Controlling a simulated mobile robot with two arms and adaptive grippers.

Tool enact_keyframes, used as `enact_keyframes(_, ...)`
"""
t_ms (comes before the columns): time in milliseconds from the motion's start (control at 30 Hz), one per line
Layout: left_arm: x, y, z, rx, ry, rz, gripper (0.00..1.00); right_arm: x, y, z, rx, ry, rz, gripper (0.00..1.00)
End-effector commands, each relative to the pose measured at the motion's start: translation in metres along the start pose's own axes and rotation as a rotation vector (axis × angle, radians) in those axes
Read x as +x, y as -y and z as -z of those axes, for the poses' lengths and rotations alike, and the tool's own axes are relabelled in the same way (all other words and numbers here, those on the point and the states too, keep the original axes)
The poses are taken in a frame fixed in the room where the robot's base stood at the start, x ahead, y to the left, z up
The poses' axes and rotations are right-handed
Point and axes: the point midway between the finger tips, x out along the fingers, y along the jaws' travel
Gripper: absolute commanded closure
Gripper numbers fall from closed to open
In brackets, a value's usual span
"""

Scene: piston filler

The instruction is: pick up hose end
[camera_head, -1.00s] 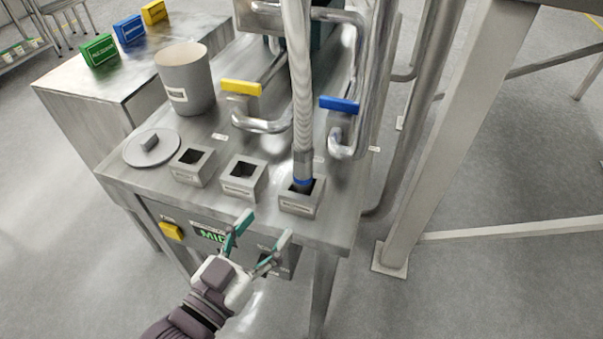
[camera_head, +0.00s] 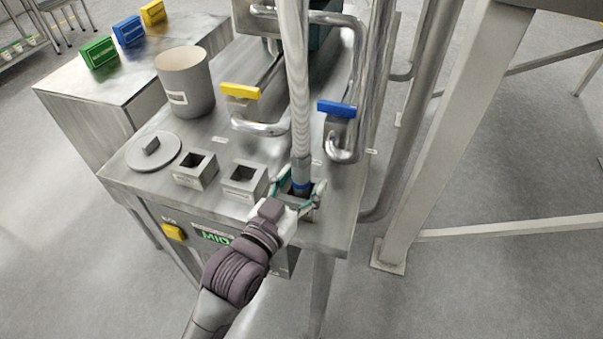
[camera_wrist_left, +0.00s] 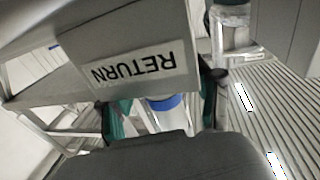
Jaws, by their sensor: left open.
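The hose (camera_head: 298,110) hangs down in the head view. Its end, with a blue band (camera_head: 301,186), stands upright in the rightmost square socket (camera_head: 303,214). My left gripper (camera_head: 299,187) is open, with one teal finger on each side of the hose end. In the left wrist view the blue band (camera_wrist_left: 163,103) shows between the fingers, and a gap appears on both sides. A label reading RETURN (camera_wrist_left: 133,68) appears upside down there. My gripper partly hides the socket. My right gripper is not in view.
Two empty square sockets (camera_head: 243,180) stand left of the hose. A yellow-handled valve (camera_head: 241,91) and a blue-handled valve (camera_head: 337,108) flank it behind. A grey bucket (camera_head: 185,85) and round lid (camera_head: 153,152) sit further left. A steel post (camera_head: 440,120) rises at right.

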Motion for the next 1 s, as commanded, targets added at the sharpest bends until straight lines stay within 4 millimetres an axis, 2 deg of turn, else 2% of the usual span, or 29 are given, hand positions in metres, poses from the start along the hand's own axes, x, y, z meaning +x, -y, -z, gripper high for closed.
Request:
enact_keyframes(167,-0.0001,0.0000,-0.0003,0.000,0.000,0.000,0.36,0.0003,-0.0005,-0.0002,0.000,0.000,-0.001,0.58)
enact_keyframes(500,-0.0004,0.0001,-0.0003,0.001,0.000,0.000,0.93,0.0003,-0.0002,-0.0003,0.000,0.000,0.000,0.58)
enact_keyframes(567,-0.0004,0.0001,-0.0003,0.001,0.000,0.000,1.00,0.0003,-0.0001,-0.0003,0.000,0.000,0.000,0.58)
enact_keyframes(1000,0.0008,0.0010,0.0061,0.001,-0.004,0.000,1.00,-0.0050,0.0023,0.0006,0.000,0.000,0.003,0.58)
